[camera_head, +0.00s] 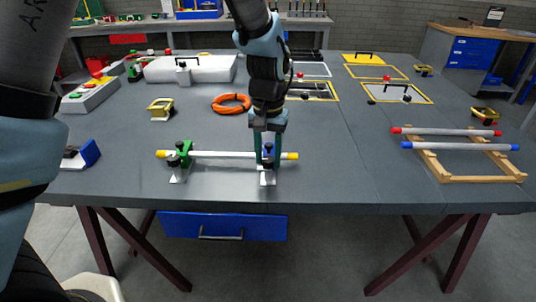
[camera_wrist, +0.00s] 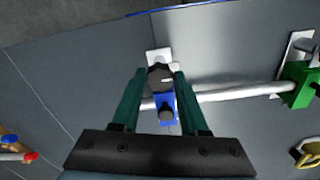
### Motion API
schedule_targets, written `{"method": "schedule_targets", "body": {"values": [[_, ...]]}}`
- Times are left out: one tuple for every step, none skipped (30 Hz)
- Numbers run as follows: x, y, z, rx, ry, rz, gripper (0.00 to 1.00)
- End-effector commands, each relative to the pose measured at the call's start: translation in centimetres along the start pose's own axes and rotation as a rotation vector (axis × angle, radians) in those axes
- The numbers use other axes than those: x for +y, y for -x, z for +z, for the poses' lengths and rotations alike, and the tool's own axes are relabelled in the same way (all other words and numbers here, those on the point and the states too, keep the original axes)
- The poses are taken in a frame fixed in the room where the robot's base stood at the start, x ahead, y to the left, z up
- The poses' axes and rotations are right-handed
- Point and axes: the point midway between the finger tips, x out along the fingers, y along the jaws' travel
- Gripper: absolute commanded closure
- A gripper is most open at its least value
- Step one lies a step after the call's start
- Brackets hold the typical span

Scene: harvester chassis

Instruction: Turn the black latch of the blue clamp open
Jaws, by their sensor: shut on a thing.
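The blue clamp (camera_wrist: 168,121) stands on a white base plate (camera_wrist: 157,55) near the front of the table, around a white rod (camera_wrist: 215,96). In the head view the blue clamp (camera_head: 268,158) is partly hidden by my gripper (camera_head: 267,152). In the wrist view the black latch (camera_wrist: 159,79) sits at the far side of the blue body, between the tips of my gripper (camera_wrist: 160,73). The two green fingers flank the latch and are shut on it. A round black knob (camera_wrist: 166,114) shows on the blue body.
A green clamp (camera_head: 183,151) holds the rod's left part; the rod has yellow ends (camera_head: 292,156). An orange ring (camera_head: 231,103) lies behind. A wooden rack (camera_head: 484,179) with red and blue-ended rods stands right. The table between the clamps and rack is clear.

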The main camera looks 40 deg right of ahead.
Motion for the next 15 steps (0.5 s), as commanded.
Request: {"method": "schedule_targets", "body": {"values": [[-0.01, 0.14, -0.15, 0.004, 0.004, 0.001, 1.0], [-0.01, 0.14, -0.15, 0.004, 0.004, 0.001, 1.0], [-0.01, 0.14, -0.15, 0.004, 0.004, 0.001, 1.0], [-0.01, 0.14, -0.15, 0.004, 0.004, 0.001, 1.0], [-0.01, 0.14, -0.15, 0.004, 0.004, 0.001, 1.0], [-0.01, 0.14, -0.15, 0.004, 0.004, 0.001, 1.0], [-0.01, 0.14, -0.15, 0.004, 0.004, 0.001, 1.0], [-0.01, 0.14, -0.15, 0.004, 0.004, 0.001, 1.0], [-0.01, 0.14, -0.15, 0.004, 0.004, 0.001, 1.0], [-0.01, 0.14, -0.15, 0.004, 0.004, 0.001, 0.54], [-0.01, 0.14, -0.15, 0.004, 0.003, 0.001, 0.51], [-0.01, 0.13, -0.13, 0.004, 0.003, 0.001, 0.46], [-0.01, 0.12, -0.12, 0.003, 0.003, 0.001, 0.44], [-0.01, 0.11, -0.11, 0.003, 0.003, 0.001, 0.44], [-0.01, 0.09, -0.1, 0.003, 0.003, 0.001, 0.44]]}}
